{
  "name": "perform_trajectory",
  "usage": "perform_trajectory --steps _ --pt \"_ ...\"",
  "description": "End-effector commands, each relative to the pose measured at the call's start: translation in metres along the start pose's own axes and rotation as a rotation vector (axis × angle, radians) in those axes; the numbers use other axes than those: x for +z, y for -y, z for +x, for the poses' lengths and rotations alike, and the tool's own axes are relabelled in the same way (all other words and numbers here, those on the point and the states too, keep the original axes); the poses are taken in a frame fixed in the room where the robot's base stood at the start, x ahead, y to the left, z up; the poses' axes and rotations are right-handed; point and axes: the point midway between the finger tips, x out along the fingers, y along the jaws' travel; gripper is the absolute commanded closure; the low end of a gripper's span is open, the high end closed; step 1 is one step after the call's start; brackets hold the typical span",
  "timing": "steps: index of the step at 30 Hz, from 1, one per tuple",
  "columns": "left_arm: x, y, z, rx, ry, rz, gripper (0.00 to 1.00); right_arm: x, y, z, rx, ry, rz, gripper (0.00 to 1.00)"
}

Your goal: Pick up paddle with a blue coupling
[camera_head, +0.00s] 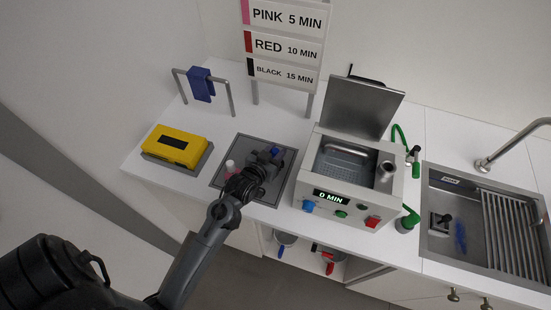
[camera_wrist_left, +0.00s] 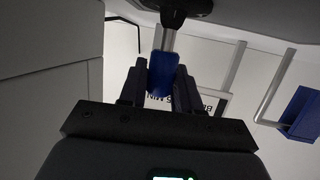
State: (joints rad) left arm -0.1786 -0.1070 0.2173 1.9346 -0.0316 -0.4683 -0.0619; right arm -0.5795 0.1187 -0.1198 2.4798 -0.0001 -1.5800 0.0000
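The paddle's blue coupling (camera_head: 275,151) shows just beyond my left gripper (camera_head: 265,162), over the dark square tray. In the left wrist view the blue coupling (camera_wrist_left: 161,75) sits between the fingers of my left gripper (camera_wrist_left: 160,88), which appear to press on it from both sides. A metal shaft (camera_wrist_left: 168,40) runs from the coupling to a dark part at the top edge. In the head view my gripper hides much of the paddle. I cannot tell whether it is clear of the tray. My right gripper is not in view.
The dark tray (camera_head: 225,180) also holds a small pale jar (camera_head: 230,167). A lidded bath (camera_head: 345,190) and a sink (camera_head: 430,190) stand right. Blue- and red-handled items hang below the counter.

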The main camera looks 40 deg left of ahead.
Motion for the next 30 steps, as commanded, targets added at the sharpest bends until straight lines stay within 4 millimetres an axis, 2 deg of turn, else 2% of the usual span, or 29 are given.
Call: perform_trajectory --steps 1,3,14,30 --pt "0.0 0.0 0.0 0.0 0.0 0.0 0.89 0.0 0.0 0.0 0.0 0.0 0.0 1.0" --pt "0.0 0.0 0.0 0.0 0.0 0.0 0.99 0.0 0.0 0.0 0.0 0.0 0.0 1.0" --pt "-0.007 0.0 -0.002 0.0 -0.003 0.0 1.0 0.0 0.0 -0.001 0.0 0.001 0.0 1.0" --pt "-0.085 0.0 -0.026 0.0 -0.004 0.0 1.0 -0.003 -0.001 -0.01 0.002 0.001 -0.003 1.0"
